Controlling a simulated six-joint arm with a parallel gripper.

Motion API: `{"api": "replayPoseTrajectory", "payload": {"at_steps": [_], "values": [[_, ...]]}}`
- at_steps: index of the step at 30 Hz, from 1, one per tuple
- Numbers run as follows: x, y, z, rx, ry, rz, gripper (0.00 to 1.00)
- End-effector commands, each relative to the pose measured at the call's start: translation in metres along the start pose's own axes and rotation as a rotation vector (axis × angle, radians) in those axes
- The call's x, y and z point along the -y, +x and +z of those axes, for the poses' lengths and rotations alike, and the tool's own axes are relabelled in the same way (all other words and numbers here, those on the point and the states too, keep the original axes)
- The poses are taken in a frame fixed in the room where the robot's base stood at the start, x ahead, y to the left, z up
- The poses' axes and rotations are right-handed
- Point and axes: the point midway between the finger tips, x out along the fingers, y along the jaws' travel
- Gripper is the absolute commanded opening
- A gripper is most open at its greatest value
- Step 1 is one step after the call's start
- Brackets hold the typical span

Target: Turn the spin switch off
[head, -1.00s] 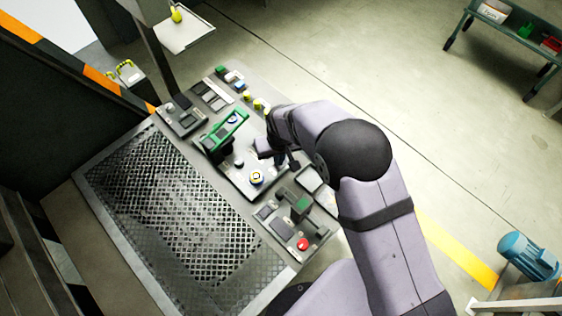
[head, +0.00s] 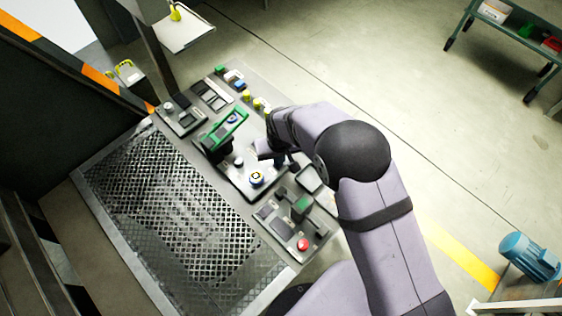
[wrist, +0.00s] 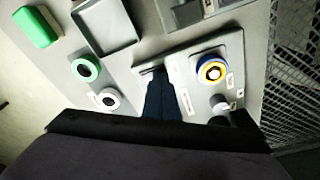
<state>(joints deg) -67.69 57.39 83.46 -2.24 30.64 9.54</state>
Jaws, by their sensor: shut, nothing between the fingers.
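A grey control plate (head: 232,178) on the sloped console carries several controls. A knob with a yellow centre and blue ring (head: 257,178) is at its lower end; it also shows in the wrist view (wrist: 212,70). A grey round knob (head: 239,161) is next to it and shows below the ring knob in the wrist view (wrist: 220,101). I cannot read which control is labelled spin. My gripper (wrist: 157,76) is shut and empty, pointing down at the plate, left of the ring knob in the wrist view. Its fingers hide what lies directly beneath them.
A red button (head: 303,244) and a green block (head: 301,206) are on the nearer panel. A metal grating (head: 165,195) lies left of the console. In the wrist view, green and white ring buttons (wrist: 85,67) lie left.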

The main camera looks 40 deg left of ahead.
Motion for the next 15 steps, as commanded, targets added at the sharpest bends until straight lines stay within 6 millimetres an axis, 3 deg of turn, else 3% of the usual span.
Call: {"api": "replayPoseTrajectory", "payload": {"at_steps": [8, 15], "values": [[0.000, -0.006, -0.001, 0.000, 0.000, 0.000, 0.00], [0.000, -0.023, -0.004, 0.000, 0.000, 0.000, 0.00]]}}
